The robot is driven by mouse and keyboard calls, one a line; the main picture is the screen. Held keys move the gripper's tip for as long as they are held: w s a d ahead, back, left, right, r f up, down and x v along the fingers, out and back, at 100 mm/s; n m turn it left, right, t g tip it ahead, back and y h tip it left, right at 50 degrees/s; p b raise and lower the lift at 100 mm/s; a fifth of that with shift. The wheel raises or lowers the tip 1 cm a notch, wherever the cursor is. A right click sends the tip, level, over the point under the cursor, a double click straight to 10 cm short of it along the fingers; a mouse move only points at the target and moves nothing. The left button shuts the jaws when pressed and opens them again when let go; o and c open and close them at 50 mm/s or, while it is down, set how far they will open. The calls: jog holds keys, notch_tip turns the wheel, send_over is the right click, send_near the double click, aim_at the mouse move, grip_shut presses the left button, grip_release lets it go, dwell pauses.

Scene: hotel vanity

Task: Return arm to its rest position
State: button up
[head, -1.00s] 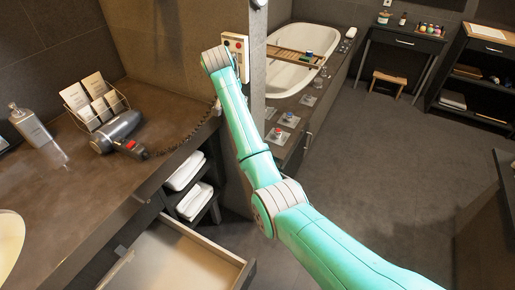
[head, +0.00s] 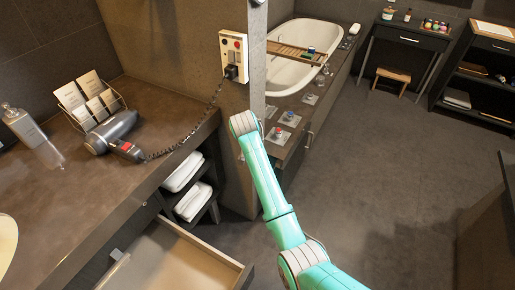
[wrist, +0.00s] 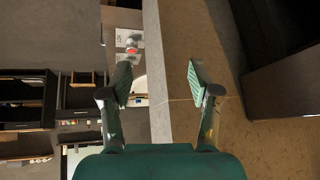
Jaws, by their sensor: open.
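My teal arm reaches up from the bottom right in the head view, its far joint in front of the wall end beside the vanity; the gripper itself is hidden there. In the wrist view my gripper (wrist: 160,85) is open, its two fingers wide apart with nothing between them. Beyond the fingers lie a grey wall edge and a brown wall surface, both seen turned on their side. No object is held.
The vanity counter (head: 90,210) carries a hair dryer (head: 112,132), a rack of cards (head: 88,98) and a bottle (head: 32,135). A drawer (head: 180,258) stands open below. The dryer's cord runs to a wall outlet panel (head: 233,55). Open floor (head: 400,170) lies right.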

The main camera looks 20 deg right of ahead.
jog(key=shift+s+d+f, duration=0.2)
jog(key=shift+s+f, duration=0.15)
jog(key=shift+f, duration=0.3)
jog(key=shift+s+d+f, duration=0.15)
jog(key=shift+s+f, duration=0.2)
jog(key=shift+f, duration=0.35)
jog(key=shift+s+d+f, duration=0.2)
jog(key=shift+s+f, duration=0.15)
jog(key=shift+f, duration=0.3)
